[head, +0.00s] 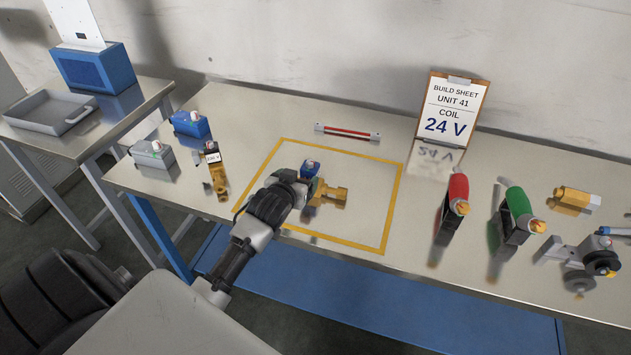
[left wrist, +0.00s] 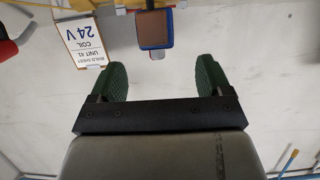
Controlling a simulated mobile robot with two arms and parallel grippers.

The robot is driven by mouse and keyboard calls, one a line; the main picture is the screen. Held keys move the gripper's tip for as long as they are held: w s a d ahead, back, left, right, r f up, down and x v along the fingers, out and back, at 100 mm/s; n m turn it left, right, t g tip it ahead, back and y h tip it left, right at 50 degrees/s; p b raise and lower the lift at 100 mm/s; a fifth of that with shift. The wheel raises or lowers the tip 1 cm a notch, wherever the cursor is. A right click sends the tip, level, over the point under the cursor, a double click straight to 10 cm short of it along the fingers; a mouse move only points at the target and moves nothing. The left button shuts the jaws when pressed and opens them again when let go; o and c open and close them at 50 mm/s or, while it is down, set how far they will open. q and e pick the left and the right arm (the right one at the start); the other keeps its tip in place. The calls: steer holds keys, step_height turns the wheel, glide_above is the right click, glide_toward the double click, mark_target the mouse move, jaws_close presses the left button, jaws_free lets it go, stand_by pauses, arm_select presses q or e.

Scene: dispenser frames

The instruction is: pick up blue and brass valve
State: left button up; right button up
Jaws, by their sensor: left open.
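The blue and brass valve (head: 330,195) stands inside the yellow outlined square on the bench, its brass body to the right and its blue top (head: 311,166) partly behind my left gripper. My left gripper (head: 302,184) is close beside it in the head view. In the left wrist view, the open left gripper (left wrist: 161,72) has its green finger pads apart with nothing between them. The valve's blue block (left wrist: 154,28) shows just beyond the fingertips, roughly centred on the gap. My right gripper is not in view.
A brass valve with a dark coil (head: 214,172), a blue block (head: 190,125) and a grey block (head: 152,154) are left. A build sheet (head: 449,112) reading 24 V leans at the back.

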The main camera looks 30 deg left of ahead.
mark_target(307, 171)
arm_select(q)
steer(key=shift+x, duration=0.95)
steer(key=shift+w+f, duration=0.1)
steer(key=shift+w, duration=0.25)
steer(key=shift+p+x, duration=0.55)
steer(key=shift+x, duration=1.75)
steer(key=shift+d, duration=0.15)
jaws_close()
